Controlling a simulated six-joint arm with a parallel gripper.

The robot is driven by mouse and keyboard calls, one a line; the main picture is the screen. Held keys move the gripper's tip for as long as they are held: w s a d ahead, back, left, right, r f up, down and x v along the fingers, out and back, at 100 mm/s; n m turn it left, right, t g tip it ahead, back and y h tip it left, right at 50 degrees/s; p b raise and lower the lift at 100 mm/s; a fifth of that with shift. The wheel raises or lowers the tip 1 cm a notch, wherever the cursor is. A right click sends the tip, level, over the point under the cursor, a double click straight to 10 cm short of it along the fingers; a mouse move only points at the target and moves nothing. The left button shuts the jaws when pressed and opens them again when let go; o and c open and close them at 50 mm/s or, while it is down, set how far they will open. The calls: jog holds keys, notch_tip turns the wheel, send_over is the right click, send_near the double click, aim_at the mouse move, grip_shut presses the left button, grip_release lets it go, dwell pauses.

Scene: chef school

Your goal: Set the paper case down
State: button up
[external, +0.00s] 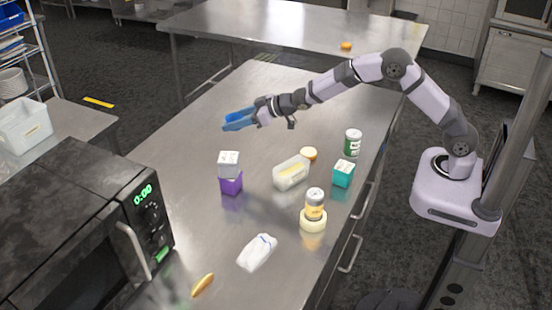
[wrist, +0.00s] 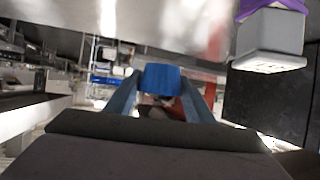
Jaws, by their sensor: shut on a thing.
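My gripper (external: 232,121) reaches out over the left side of the steel table (external: 285,120), with its blue fingers pointing left and held above the top. In the wrist view my gripper (wrist: 160,88) is shut on a small blue thing, which I take to be the paper case (wrist: 161,77). It sits between the two fingertips. In the external view it cannot be told apart from the blue fingers. The wrist view is tilted over, with the table surface along its top.
A grey box (external: 229,158) stands on a purple box (external: 231,184), nearest my gripper. A microwave (external: 80,235) is at front left.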

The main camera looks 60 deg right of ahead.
jog(key=a, duration=0.3)
jog(key=shift+w+r, duration=0.25)
jog(key=shift+r, duration=0.1)
jog(key=shift+a, duration=1.7)
jog(key=b, duration=0.5)
send_over(219, 222)
notch_tip(219, 222, down, 6)
jog(key=shift+d+f, duration=0.1)
jog(key=shift+f, duration=4.95)
jog(key=shift+f, duration=0.2)
jog(key=o, duration=1)
jog(key=shift+s+r, duration=0.1)
jog(key=shift+r, duration=0.1)
